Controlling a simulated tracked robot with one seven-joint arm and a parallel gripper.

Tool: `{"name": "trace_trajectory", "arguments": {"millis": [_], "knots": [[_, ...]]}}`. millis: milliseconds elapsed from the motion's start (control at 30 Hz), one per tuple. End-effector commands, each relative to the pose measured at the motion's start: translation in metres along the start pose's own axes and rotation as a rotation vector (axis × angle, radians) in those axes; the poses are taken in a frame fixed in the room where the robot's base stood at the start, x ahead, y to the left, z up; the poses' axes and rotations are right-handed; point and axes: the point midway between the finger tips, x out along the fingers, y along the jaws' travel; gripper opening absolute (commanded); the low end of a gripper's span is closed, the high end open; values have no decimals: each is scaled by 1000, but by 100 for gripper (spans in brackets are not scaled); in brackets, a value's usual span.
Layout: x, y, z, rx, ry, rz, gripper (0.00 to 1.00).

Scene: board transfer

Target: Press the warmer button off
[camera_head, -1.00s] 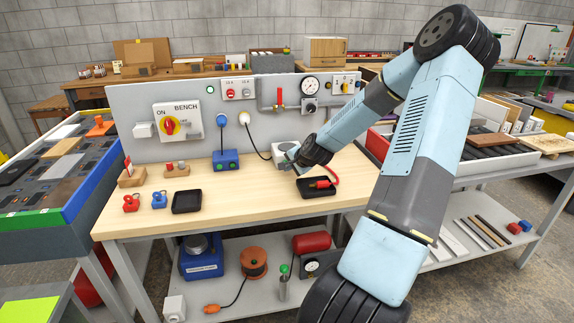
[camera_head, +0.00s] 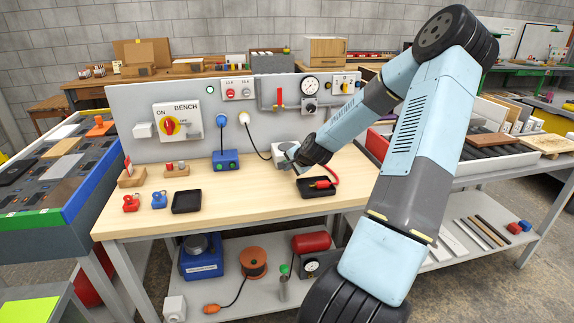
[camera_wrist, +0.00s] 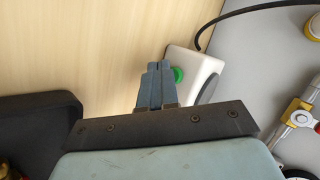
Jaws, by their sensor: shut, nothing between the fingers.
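The warmer is a white box (camera_head: 281,151) at the back of the wooden bench top, against the grey panel. In the wrist view the white box (camera_wrist: 208,68) shows a round green button (camera_wrist: 178,74) on its face. My gripper (camera_wrist: 154,66) is shut and empty, with its blue-grey fingers side by side. In the wrist view the fingertips lie just left of the button and overlap its edge; I cannot tell whether they touch it. In the head view my gripper (camera_head: 290,162) is beside the box, and the button is hidden.
A black tray (camera_head: 316,193) with a red-handled item lies in front of my gripper. A black cable (camera_head: 256,148) runs from the panel to the box. A blue box (camera_head: 225,160) stands to the left. The bench's front middle (camera_head: 250,205) is clear.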

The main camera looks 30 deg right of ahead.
Motion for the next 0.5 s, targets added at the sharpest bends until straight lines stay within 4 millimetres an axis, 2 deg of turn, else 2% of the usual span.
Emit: {"name": "trace_trajectory", "arguments": {"millis": [500], "knots": [[5,-5,-4,0,1,0,0]]}}
